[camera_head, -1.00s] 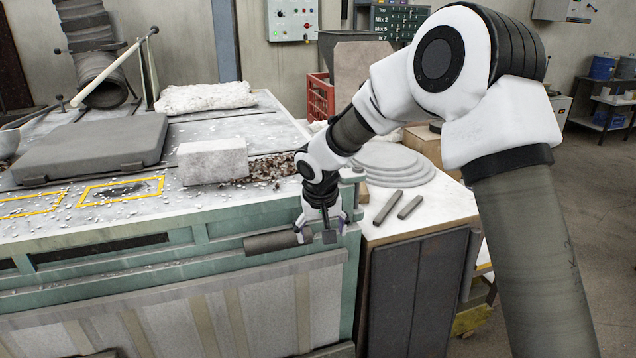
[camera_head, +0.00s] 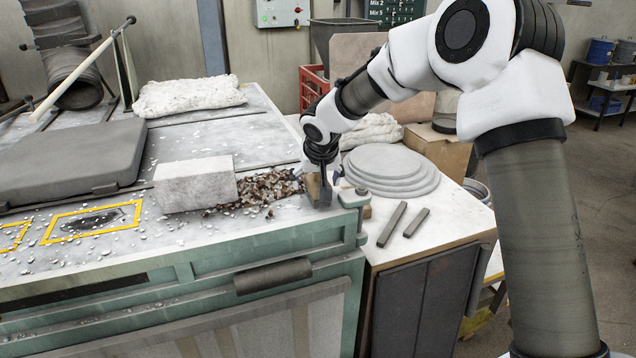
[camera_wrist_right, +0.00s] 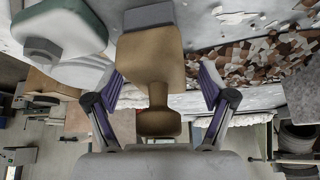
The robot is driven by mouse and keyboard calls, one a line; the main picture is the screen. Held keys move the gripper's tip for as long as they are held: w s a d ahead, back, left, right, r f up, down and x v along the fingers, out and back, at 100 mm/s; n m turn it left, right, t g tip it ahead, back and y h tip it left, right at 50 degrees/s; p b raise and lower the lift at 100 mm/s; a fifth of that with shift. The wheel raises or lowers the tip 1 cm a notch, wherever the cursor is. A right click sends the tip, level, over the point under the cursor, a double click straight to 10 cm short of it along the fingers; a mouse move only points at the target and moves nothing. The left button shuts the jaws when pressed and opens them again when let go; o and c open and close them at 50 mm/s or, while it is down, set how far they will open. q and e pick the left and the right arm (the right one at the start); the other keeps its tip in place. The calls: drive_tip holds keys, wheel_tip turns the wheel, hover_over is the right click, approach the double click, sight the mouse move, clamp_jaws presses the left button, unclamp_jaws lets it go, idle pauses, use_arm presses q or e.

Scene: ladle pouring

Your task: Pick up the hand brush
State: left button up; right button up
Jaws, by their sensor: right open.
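The hand brush (camera_wrist_right: 150,58) has a tan wooden body, a narrow neck with a rounded knob, and a grey bristle block. It also shows in the head view as a small tan and grey piece (camera_head: 318,193) near the table's right corner, partly covered by my gripper. My right gripper (camera_wrist_right: 160,86) is open, with its two purple-lined fingers on either side of the brush's neck. A gap shows between each finger and the handle. In the head view the right gripper (camera_head: 318,178) is at the table top by the brush. My left gripper is out of view.
Brown and white chips (camera_head: 262,188) lie left of the gripper, beside a pale block (camera_head: 195,184). A stack of grey discs (camera_head: 391,168) and two dark bars (camera_head: 392,224) are on the side table.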

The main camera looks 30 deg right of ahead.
drive_tip(key=shift+w+d+f, duration=0.1)
drive_tip(key=shift+w+f, duration=0.1)
drive_tip(key=shift+w, duration=0.15)
drive_tip(key=shift+s+r, duration=0.1)
drive_tip(key=shift+s, duration=0.05)
drive_tip(key=shift+s+a+r, duration=0.25)
drive_tip(key=shift+s, duration=0.05)
drive_tip(key=c, duration=0.4)
drive_tip(key=shift+s+r, duration=0.15)
drive_tip(key=shift+s, duration=0.05)
drive_tip(key=c, duration=1)
drive_tip(key=shift+w, duration=0.1)
drive_tip(key=shift+c, duration=0.2)
